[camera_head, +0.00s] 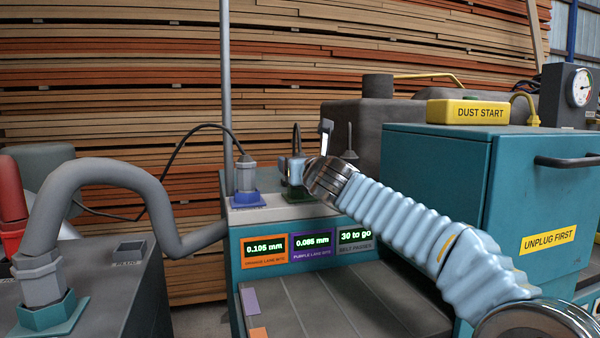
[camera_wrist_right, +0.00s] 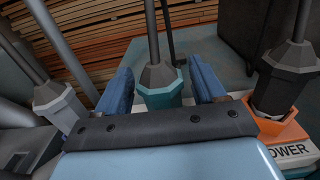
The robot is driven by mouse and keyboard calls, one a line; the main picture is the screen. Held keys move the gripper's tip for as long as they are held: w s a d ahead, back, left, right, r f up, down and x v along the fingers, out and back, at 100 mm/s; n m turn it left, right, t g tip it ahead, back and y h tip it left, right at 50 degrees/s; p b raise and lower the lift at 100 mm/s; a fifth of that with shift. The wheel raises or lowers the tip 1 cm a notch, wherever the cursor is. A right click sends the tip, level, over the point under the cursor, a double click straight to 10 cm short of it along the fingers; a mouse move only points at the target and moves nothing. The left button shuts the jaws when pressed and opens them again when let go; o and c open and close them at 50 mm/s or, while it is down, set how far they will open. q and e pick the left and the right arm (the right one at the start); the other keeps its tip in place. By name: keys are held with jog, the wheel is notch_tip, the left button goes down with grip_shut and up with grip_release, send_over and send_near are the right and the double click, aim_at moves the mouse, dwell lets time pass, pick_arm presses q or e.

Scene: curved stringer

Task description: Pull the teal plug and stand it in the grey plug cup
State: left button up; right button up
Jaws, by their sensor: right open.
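The teal plug (camera_wrist_right: 160,88) stands upright in the right wrist view, with a dark grey upper body, a teal lower collar and a cable rising from its top. My right gripper (camera_wrist_right: 163,75) is open, with one blue finger on each side of the plug; I cannot tell whether they touch it. In the head view, my right gripper (camera_head: 292,168) hides most of this plug, above a dark green base (camera_head: 299,195). My left gripper is not in view.
A grey plug in a blue base (camera_head: 246,180) stands just left of my right gripper. A plug in an orange base (camera_wrist_right: 280,85) stands close on the right. A grey hose (camera_head: 110,172) arches over the dark box. A teal cabinet (camera_head: 440,185) is at right.

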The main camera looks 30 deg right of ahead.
jog(key=shift+w+d, duration=0.2)
jog(key=shift+w, duration=0.5)
jog(key=c, duration=1.1)
jog(key=shift+r+p, duration=0.5)
notch_tip(320, 180, up, 3)
jog(key=shift+f+p, duration=0.1)
jog(key=shift+p, duration=1)
jog(key=s+a+r+p, duration=0.1)
jog(key=s+r, duration=0.2)
jog(key=s, duration=0.1)
jog(key=s+a+r+p, duration=0.1)
jog(key=s+r, duration=0.2)
jog(key=s, duration=0.2)
jog(key=s+a+r+p, duration=0.1)
jog(key=s+r, duration=0.2)
jog(key=s, duration=0.1)
jog(key=shift+s+a+r, duration=0.1)
jog(key=shift+s+a, duration=0.2)
jog(key=shift+a, duration=0.05)
